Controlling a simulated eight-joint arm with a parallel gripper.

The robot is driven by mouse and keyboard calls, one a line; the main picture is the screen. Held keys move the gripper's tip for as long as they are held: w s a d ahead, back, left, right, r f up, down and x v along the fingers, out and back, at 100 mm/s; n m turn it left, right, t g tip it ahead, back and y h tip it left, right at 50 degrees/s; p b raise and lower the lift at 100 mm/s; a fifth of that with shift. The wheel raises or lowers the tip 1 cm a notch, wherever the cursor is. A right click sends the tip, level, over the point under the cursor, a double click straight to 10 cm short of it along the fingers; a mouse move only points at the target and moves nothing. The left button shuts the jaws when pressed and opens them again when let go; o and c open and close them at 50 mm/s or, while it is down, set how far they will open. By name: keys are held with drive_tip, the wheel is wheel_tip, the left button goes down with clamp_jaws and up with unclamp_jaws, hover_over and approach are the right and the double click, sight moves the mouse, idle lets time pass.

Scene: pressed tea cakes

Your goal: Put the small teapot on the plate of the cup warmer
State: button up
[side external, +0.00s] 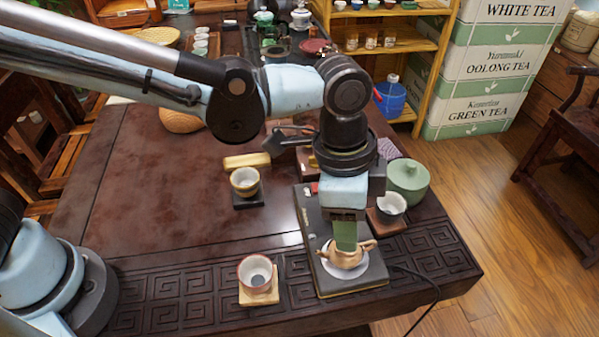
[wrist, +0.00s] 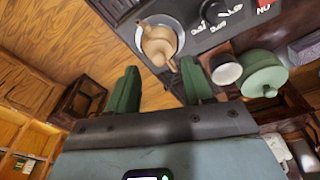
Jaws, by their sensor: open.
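The small brown teapot (side external: 343,257) sits upright on the white round plate (side external: 346,273) of the cup warmer. In the wrist view the teapot (wrist: 158,44) lies within the rim of the plate (wrist: 180,35). The cup warmer (side external: 308,228) is a dark flat box near the table's front right; its knobs show in the wrist view. My gripper (side external: 346,234) points down just over the teapot, its green finger hiding part of the pot's top. In the wrist view my gripper (wrist: 159,72) is open, with nothing between its fingers. I cannot tell whether a finger touches the pot.
A white-lined cup (side external: 391,207) and a green lidded pot (side external: 408,180) stand right of the warmer. A red-rimmed cup (side external: 257,272) on a coaster stands to its left, a yellowish cup (side external: 245,181) farther back. A cable (side external: 425,283) runs off the right edge.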

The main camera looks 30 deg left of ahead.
wheel_tip(320, 180, up, 8)
drive_tip(key=a, duration=0.1)
drive_tip(key=s+a+f+n+t+y, duration=0.1)
drive_tip(key=a+n, duration=0.5)
drive_tip(key=a, duration=0.9)
drive_tip(key=a+f+n+t, duration=0.3)
drive_tip(key=a+n+t, duration=0.2)
drive_tip(key=a, duration=1)
drive_tip(key=n, duration=0.2)
drive_tip(key=shift+s+a+n+t+y, duration=0.3)
drive_tip(key=shift+s+t+y, duration=0.1)
